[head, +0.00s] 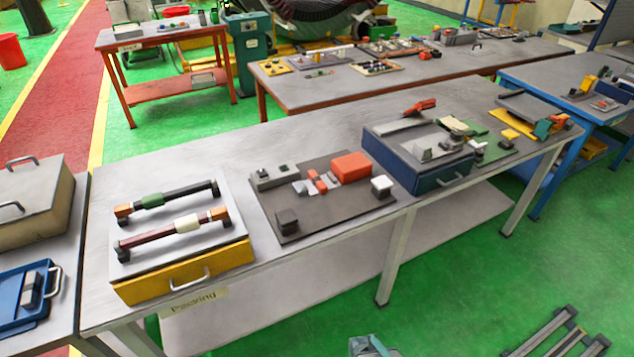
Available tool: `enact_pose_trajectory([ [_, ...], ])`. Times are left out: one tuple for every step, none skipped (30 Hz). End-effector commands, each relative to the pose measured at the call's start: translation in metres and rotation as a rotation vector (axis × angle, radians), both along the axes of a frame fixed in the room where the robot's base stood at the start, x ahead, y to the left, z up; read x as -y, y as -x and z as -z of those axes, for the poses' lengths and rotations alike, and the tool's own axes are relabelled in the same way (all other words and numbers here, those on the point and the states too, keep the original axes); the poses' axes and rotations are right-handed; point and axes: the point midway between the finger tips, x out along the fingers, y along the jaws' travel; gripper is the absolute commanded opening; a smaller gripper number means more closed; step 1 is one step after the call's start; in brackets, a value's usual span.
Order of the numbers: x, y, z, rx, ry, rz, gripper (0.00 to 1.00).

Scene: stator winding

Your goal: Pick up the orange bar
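Two bars lie side by side on the grey top of the yellow-fronted packing case (185,287), at the left of the near table. The rear bar (182,194) is dark with an orange left end and a green middle. The front bar (150,235) is dark reddish with an orange right end and a pale middle. A plain orange-red block (351,166) sits on the dark board (335,218) to their right. I cannot tell which of these is the orange bar. I see no gripper clearly in this view, and nothing holds the bars or the block.
Small blocks stand on the dark board. A blue case (436,181) is to its right, and a beige case (42,222) stands at the far left. The strip of near table (270,143) behind the board is clear. A cut-off grey-teal part (372,347) shows at the bottom edge.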

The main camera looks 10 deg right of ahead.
Motion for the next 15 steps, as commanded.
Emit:
enact_pose_trajectory([
  [0.0,0.0,0.0,0.0,0.0,0.0,0.0],
  [0.0,0.0,0.0,0.0,0.0,0.0,0.0],
  [0.0,0.0,0.0,0.0,0.0,0.0,0.0],
  [0.0,0.0,0.0,0.0,0.0,0.0,0.0],
  [0.0,0.0,0.0,0.0,0.0,0.0,0.0],
  [0.0,0.0,0.0,0.0,0.0,0.0,0.0],
  [0.0,0.0,0.0,0.0,0.0,0.0,0.0],
  [0.0,0.0,0.0,0.0,0.0,0.0,0.0],
  [0.0,0.0,0.0,0.0,0.0,0.0,0.05],
  [0.0,0.0,0.0,0.0,0.0,0.0,0.1],
  [0.0,0.0,0.0,0.0,0.0,0.0,0.15],
  [0.0,0.0,0.0,0.0,0.0,0.0,0.22],
  [0.0,0.0,0.0,0.0,0.0,0.0,0.27],
  [0.0,0.0,0.0,0.0,0.0,0.0,0.32],
  [0.0,0.0,0.0,0.0,0.0,0.0,0.38],
])
